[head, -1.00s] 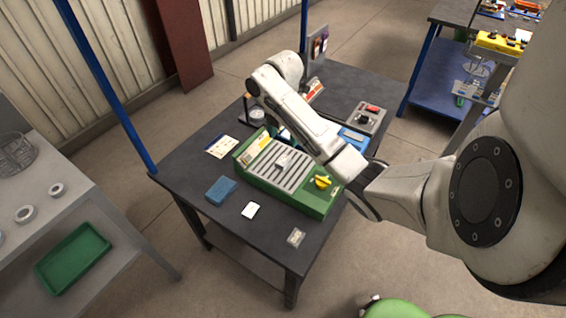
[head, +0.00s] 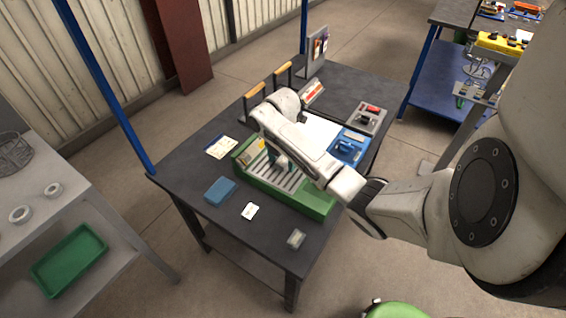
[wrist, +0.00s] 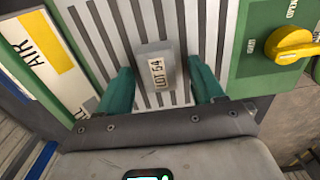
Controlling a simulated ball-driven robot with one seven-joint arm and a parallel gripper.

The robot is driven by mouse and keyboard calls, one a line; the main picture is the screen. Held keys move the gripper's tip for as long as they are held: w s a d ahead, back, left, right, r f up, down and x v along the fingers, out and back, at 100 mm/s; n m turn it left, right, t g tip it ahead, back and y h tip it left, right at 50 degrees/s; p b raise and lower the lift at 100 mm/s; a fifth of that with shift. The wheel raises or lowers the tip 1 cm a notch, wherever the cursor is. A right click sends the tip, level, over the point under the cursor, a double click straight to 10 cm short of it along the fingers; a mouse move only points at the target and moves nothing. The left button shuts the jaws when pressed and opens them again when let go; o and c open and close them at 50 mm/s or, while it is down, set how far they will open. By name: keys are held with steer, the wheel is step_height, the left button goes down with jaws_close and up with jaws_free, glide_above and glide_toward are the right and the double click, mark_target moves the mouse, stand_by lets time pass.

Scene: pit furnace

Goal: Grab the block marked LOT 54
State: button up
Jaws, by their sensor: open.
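The block marked LOT 54 (wrist: 157,72) is a small grey block with a white label, standing on the slatted grey bed of a green fixture (wrist: 262,58). In the wrist view my gripper (wrist: 164,82) is open, with one teal finger on each side of the block and a visible gap on both sides. I cannot tell how far above the bed the fingertips are.
A yellow knob (wrist: 289,45) sticks up right of the slats, and an AIR label (wrist: 35,45) lies on the left.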

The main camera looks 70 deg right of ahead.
jaws_close()
stand_by(0.5)
steer(key=shift+r, duration=0.1)
